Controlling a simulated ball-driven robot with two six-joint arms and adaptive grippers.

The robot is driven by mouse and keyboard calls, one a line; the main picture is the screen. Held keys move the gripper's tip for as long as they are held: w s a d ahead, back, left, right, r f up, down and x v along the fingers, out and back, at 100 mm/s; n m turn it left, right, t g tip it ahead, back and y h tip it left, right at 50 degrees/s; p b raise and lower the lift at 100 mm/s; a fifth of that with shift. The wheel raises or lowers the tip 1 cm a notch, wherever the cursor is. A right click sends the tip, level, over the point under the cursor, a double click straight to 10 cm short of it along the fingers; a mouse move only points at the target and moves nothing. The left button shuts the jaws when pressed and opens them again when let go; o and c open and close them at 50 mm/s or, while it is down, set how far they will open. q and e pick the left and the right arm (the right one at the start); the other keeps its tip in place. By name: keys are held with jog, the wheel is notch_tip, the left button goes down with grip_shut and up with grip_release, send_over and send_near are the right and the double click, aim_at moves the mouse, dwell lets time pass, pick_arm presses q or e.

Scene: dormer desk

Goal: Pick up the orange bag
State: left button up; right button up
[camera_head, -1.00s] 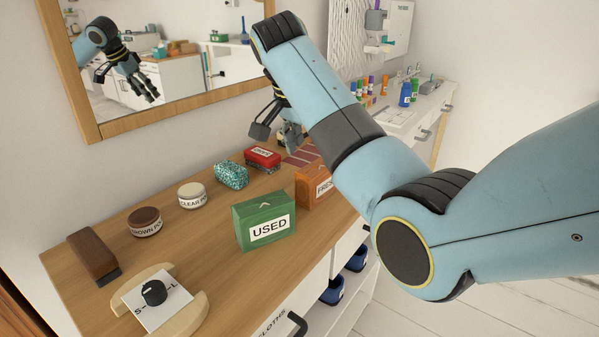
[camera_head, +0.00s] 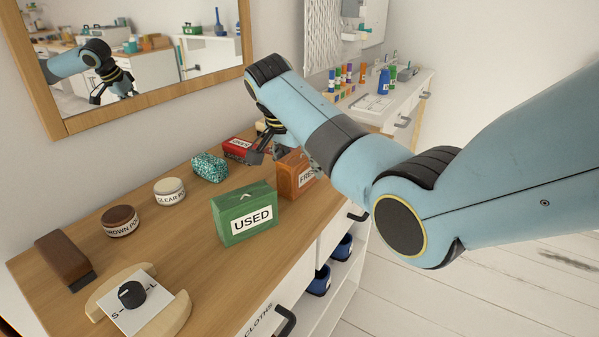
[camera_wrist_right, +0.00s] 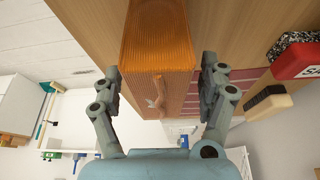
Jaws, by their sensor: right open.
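The orange bag (camera_head: 294,174), labelled with text starting "FRES", stands upright on the wooden desk, right of the green "USED" bag (camera_head: 246,212). My right gripper (camera_head: 282,154) is down at the orange bag, its fingers apart. In the right wrist view the ribbed orange bag (camera_wrist_right: 156,45) lies between the two open fingers (camera_wrist_right: 161,72), with a small gap visible at each side. My left gripper is not in view.
A red labelled object (camera_head: 237,149) and a teal speckled item (camera_head: 209,167) stand left of the gripper. In the right wrist view a wooden-backed brush (camera_wrist_right: 268,102) lies close to one finger. Two round tins, a brown block and a dial stand further left. A mirror (camera_head: 150,98) hangs behind.

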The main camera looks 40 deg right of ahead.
dwell(0.4)
jog(key=shift+f, duration=0.2)
dwell(0.3)
jog(key=c, duration=1.5)
jog(key=shift+o, duration=0.2)
